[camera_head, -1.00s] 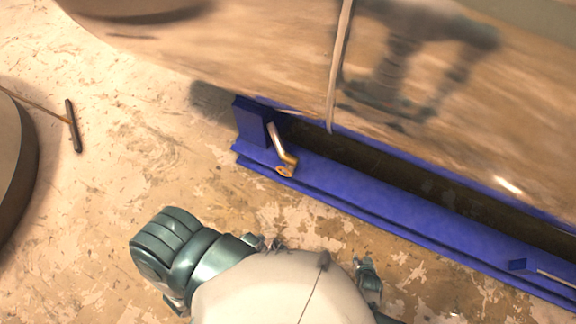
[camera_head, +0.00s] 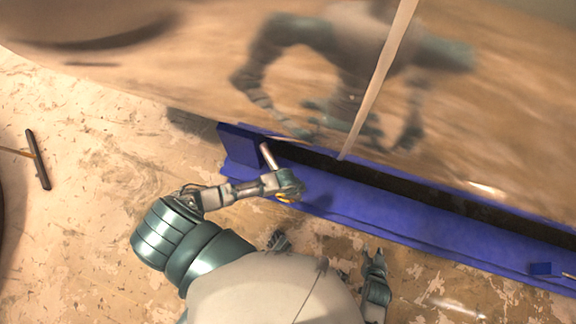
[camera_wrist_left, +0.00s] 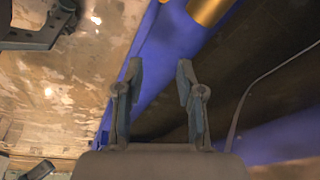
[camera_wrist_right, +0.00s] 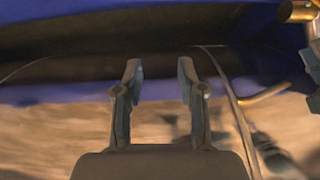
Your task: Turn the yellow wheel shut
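The yellow wheel (camera_head: 284,197) is a small yellow edge in the head view, mostly hidden under my left gripper (camera_head: 290,184). It sits at the lower end of a short metallic pipe (camera_head: 268,156) on the blue frame. In the left wrist view my left gripper (camera_wrist_left: 160,76) has its fingers apart with nothing between them. A golden rounded part (camera_wrist_left: 208,8) shows beyond them at the top edge; I cannot tell whether it is wheel or pipe. My right gripper (camera_head: 375,260) is away from the wheel, lower right. In the right wrist view its fingers (camera_wrist_right: 159,76) are apart and empty.
The blue frame (camera_head: 390,222) runs along the foot of a large shiny chamber wall (camera_head: 200,60) that mirrors my body. A pale thin rod or cable (camera_head: 383,75) rises in front of it. A dark T-shaped bar (camera_head: 38,160) is at left. The stained floor (camera_head: 90,240) is open.

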